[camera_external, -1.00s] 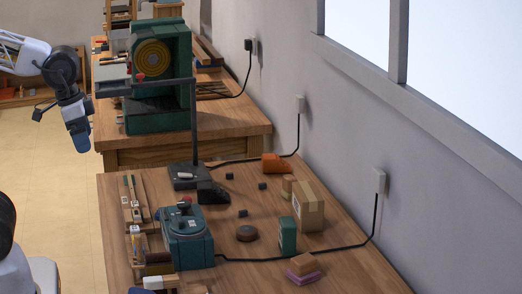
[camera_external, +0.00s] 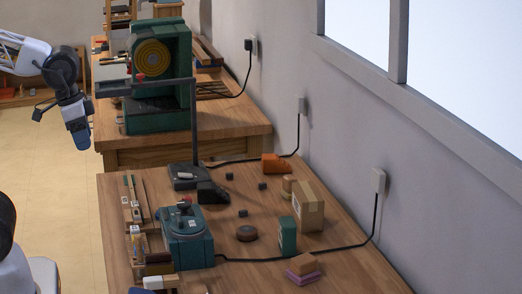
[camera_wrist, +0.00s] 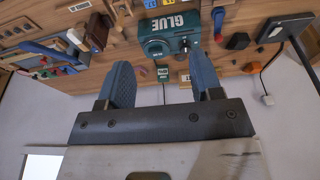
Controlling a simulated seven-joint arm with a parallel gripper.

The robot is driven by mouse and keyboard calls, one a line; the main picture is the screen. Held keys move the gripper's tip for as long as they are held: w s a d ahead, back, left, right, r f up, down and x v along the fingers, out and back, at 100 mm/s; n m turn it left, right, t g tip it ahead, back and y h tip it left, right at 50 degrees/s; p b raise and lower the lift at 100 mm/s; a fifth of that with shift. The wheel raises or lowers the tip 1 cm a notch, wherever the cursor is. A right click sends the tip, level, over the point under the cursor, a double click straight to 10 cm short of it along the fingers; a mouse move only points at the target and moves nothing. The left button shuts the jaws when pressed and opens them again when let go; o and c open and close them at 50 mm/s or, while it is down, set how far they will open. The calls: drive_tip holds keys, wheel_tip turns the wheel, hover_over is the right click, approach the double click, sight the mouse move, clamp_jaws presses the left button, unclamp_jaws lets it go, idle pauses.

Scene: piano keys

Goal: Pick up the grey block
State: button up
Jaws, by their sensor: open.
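My gripper (camera_external: 80,143) hangs in the air left of the benches, well away from the cubes. In the wrist view my gripper (camera_wrist: 160,62) shows two blue fingers spread apart with nothing between them.
The near bench (camera_external: 335,270) carries a teal glue machine (camera_external: 187,240), a cardboard box (camera_external: 308,207), a green box (camera_external: 288,236), a brown disc (camera_external: 247,233) and an orange object (camera_external: 274,163). A black post (camera_external: 194,125) rises at its far edge. Cables cross the top.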

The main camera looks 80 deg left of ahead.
idle(0.3)
drive_tip(key=m+g, duration=0.3)
drive_tip(key=m, duration=1.3)
hover_over(243, 211)
drive_tip(key=f, duration=2.2)
drive_tip(key=shift+s+d+f, duration=0.15)
drive_tip(key=shift+s+f, duration=0.1)
drive_tip(key=shift+f, duration=0.1)
drive_tip(key=shift+w+f, duration=0.2)
drive_tip(key=shift+f, duration=0.15)
drive_tip(key=shift+f, duration=1.3)
